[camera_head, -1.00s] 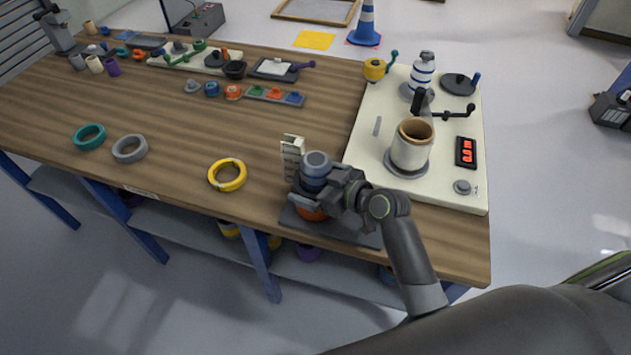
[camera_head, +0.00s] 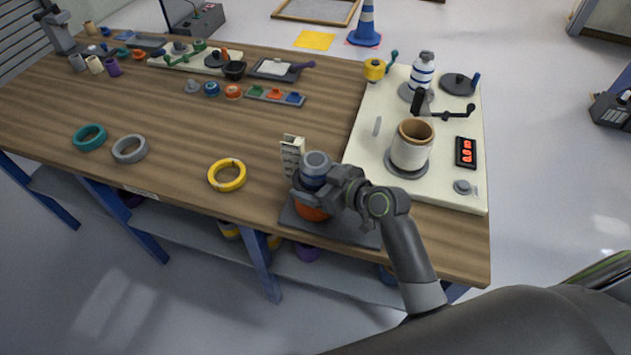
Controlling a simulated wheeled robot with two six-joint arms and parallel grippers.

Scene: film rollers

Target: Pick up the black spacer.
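My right gripper (camera_head: 308,196) is low over the dark square mat (camera_head: 350,229) at the front edge of the bench. It is beside a small stack with a grey-blue cylinder (camera_head: 316,164) on top and an orange piece (camera_head: 312,212) below. The gripper hides the middle of the stack, and I cannot tell whether its fingers are closed on anything. I cannot make out a black spacer with certainty. A small black cup-like piece (camera_head: 235,70) stands at the back of the bench. My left gripper is not in view.
A white upright scale (camera_head: 292,155) stands right behind the stack. A yellow ring (camera_head: 227,175), a grey ring (camera_head: 130,149) and a teal ring (camera_head: 89,138) lie to the left. A cream machine plate (camera_head: 362,148) with a tan roller (camera_head: 411,147) is at the right.

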